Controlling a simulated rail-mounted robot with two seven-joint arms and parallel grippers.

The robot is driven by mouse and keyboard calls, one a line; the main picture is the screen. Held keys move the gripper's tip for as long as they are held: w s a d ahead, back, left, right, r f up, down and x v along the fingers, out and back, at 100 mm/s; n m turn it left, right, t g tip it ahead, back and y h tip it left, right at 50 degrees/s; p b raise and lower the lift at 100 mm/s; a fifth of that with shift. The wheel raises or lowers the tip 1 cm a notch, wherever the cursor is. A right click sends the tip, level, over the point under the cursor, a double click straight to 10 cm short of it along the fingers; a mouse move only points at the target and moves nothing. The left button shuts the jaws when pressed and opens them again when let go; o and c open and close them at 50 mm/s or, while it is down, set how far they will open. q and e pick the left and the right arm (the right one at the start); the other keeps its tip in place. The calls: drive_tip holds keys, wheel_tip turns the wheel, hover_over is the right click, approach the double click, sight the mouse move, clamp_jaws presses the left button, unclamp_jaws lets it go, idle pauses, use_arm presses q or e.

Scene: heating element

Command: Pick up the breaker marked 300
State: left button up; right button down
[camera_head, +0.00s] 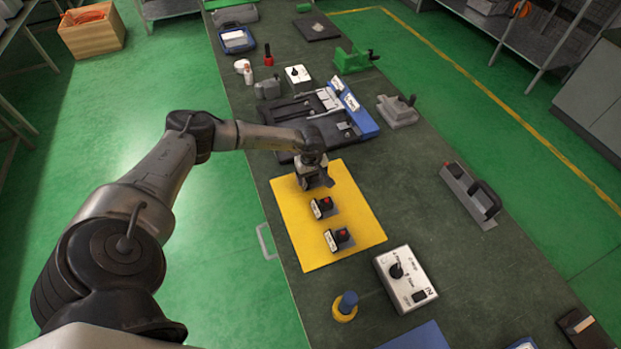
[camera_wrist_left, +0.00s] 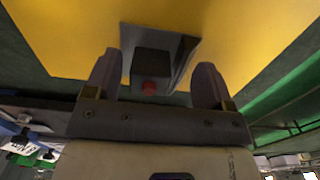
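My left gripper (camera_head: 316,179) is low over the far part of the yellow mat (camera_head: 372,230). In the left wrist view, its two fingers are spread on either side of a black breaker (camera_wrist_left: 152,64) with a red button and a grey base plate. There is a gap on each side, so the gripper is open. The gripper mostly hides this breaker in the head view. Two more breakers, a middle one (camera_head: 323,208) and a near one (camera_head: 338,240), stand on the mat. I cannot read the numbers on the labels. My right gripper is not in view.
Beyond the mat is a black and blue fixture (camera_head: 355,107). A grey switch box (camera_head: 405,279) and a blue knob on a yellow base (camera_head: 346,305) are nearer. A handled metal block (camera_head: 470,195) is at right. The table between mat and block is clear.

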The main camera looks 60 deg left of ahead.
use_arm(q)
drive_tip(key=c, duration=0.8)
drive_tip(key=shift+r, duration=0.1)
drive_tip(key=shift+c, duration=0.2)
